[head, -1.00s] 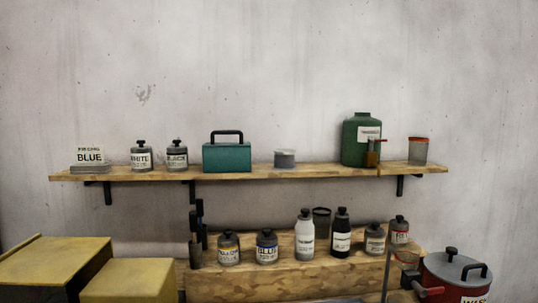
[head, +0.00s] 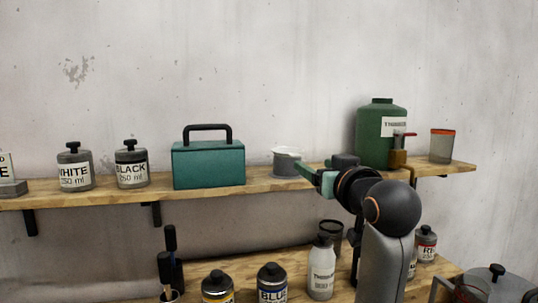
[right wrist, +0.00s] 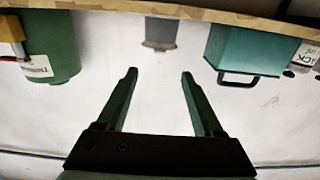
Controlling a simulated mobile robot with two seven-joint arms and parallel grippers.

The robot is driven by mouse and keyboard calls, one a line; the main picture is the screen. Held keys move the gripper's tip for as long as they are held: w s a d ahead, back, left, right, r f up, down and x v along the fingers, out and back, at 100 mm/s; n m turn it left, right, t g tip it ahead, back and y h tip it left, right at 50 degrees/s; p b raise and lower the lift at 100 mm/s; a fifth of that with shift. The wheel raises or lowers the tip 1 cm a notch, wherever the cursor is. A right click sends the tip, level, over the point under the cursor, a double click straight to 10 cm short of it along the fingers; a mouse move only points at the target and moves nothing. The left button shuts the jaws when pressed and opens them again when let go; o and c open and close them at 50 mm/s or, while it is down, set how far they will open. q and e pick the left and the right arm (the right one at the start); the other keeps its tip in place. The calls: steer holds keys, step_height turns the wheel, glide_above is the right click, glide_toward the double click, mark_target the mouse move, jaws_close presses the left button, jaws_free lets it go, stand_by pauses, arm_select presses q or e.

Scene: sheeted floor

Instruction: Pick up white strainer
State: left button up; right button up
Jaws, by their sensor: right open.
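The white strainer (head: 286,160) looks like a small grey cup with a pale rim. It stands on the upper wooden shelf between the teal toolbox and the green tank. It also shows in the right wrist view (right wrist: 160,33), upside down, beyond the fingertips and roughly in line with the gap between them. My right gripper (head: 311,173) is just right of the strainer in the head view, and its green fingers partly overlap the strainer's right side there. In the right wrist view the gripper (right wrist: 159,73) is open, with nothing between its fingers. My left gripper is not in view.
The teal toolbox (head: 209,164) stands left of the strainer. The green tank (head: 371,125) with a brass tap (head: 397,158) and a red-rimmed jar (head: 441,146) stand to the right. Several bottles stand on the lower wooden level, including a white one (head: 321,270). The wall (head: 270,60) is behind.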

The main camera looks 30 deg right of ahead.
mark_target(296, 154)
steer(key=shift+p+x, duration=1.65)
steer(key=shift+x, duration=4.35)
steer(key=shift+f, duration=0.1)
jaws_close()
